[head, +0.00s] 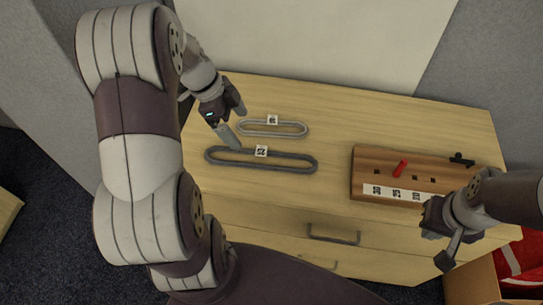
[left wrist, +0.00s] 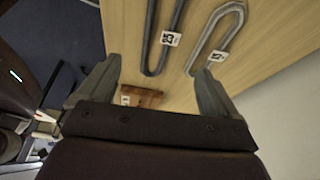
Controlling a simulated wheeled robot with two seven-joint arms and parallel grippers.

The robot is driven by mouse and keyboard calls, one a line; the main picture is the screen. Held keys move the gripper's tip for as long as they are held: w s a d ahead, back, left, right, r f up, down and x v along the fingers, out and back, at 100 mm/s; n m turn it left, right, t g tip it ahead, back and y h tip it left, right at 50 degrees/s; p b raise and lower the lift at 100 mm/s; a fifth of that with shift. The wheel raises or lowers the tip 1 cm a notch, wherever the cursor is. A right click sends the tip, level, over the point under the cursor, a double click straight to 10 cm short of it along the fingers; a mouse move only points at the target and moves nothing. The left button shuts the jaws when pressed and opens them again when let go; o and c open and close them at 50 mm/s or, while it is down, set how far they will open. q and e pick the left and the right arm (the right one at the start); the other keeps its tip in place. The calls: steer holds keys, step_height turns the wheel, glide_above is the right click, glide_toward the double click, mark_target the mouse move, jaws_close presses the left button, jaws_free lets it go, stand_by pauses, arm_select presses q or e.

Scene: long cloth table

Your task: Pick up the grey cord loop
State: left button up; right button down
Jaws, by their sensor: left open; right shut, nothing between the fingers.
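Two flat grey cord loops lie apart on the light wood top. The smaller, lighter grey loop (head: 290,134) is farther back, and the larger, darker grey loop (head: 290,167) is nearer me. Each bears a small white number tag. My left gripper (head: 238,128) is open and empty, with its fingers near the left ends of both loops. In the left wrist view, the darker loop (left wrist: 149,50) and lighter loop (left wrist: 205,45) show beyond and between the open fingers (left wrist: 157,70). My right gripper (head: 445,258) is shut and empty near the front right edge, away from the loops.
A brown wooden block (head: 365,165) with a numbered white strip, holes, a red peg (head: 400,168) and a black peg (head: 461,159) stands on the right. Drawers with a handle (head: 333,236) are below the front edge. A cardboard box (head: 475,288) with red cloth is lower right.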

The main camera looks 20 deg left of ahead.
arm_select(q)
glide_toward(262, 161)
steer(key=shift+w+d+f, duration=0.15)
steer(key=shift+d+f, duration=0.05)
steer(key=x, duration=0.5)
steer(key=shift+s+f, duration=0.1)
steer(key=shift+s, duration=0.15)
steer(key=shift+w+d+f, duration=0.1)
steer(key=shift+w+f, duration=0.05)
steer(key=shift+f, duration=0.2)
steer(key=c, duration=1.1)
